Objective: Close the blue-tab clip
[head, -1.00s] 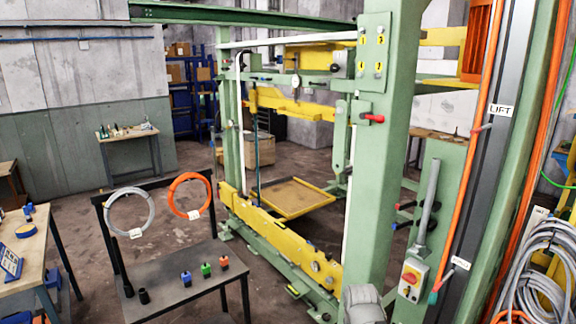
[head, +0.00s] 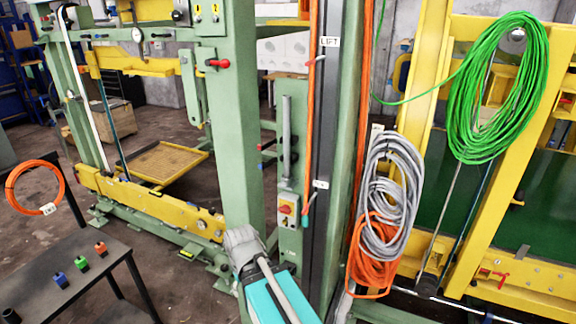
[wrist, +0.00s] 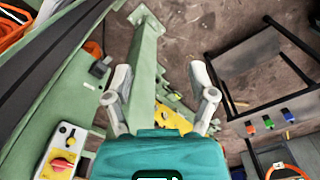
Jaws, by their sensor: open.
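I cannot pick out a clip with a blue tab for certain in either view. An orange hose (head: 311,110) runs down the green and dark column in the head view. A small reddish clip (head: 314,60) sits on it near the LIFT label, and a teal end piece (head: 305,222) shows lower down. My gripper (wrist: 160,82) is open and empty in the wrist view, its two grey fingers spread apart above the green frame. The gap between them shows green beam and floor.
A control box with a red knob (head: 287,209) is on the green frame. Grey cable (head: 392,180) and orange cable (head: 375,255) coils hang right of the column, and a green coil (head: 495,90) farther right. A dark table (head: 90,255) holds small coloured blocks.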

